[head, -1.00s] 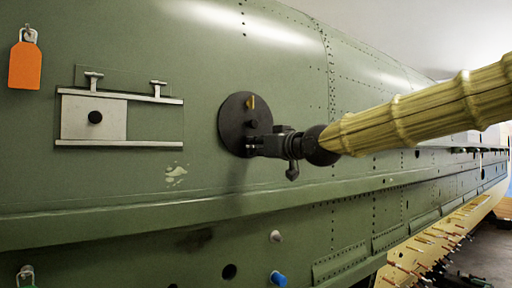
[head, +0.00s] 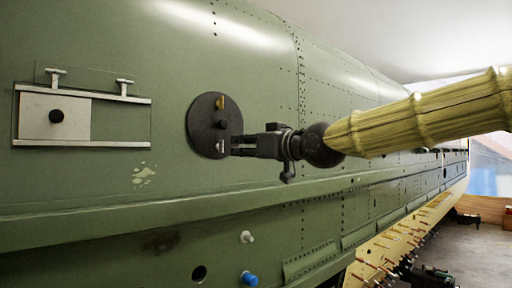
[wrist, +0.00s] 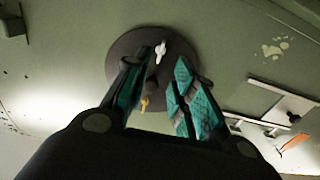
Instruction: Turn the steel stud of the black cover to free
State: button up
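The round black cover (head: 202,128) lies on the green fuselage skin; it also shows in the wrist view (wrist: 122,48). Its steel stud (head: 220,146) is a small pale wing near the lower edge in the head view; in the wrist view the stud (wrist: 160,51) is near the cover's far edge. A brass-yellow stud (head: 221,102) sits near the upper edge and shows between my fingers in the wrist view (wrist: 144,103). My gripper (wrist: 161,66) is open and empty, its teal-padded fingers apart. In the head view its tips (head: 234,146) are just right of the steel stud, seemingly clear of it.
A pale sliding plate (head: 40,116) with a black knob sits between rails left of the cover. A ledge (head: 200,192) runs below it. A white peg (head: 246,237) and a blue peg (head: 249,279) stick out lower down. The skin around the cover is clear.

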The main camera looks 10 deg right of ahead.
jog(key=shift+v, duration=1.95)
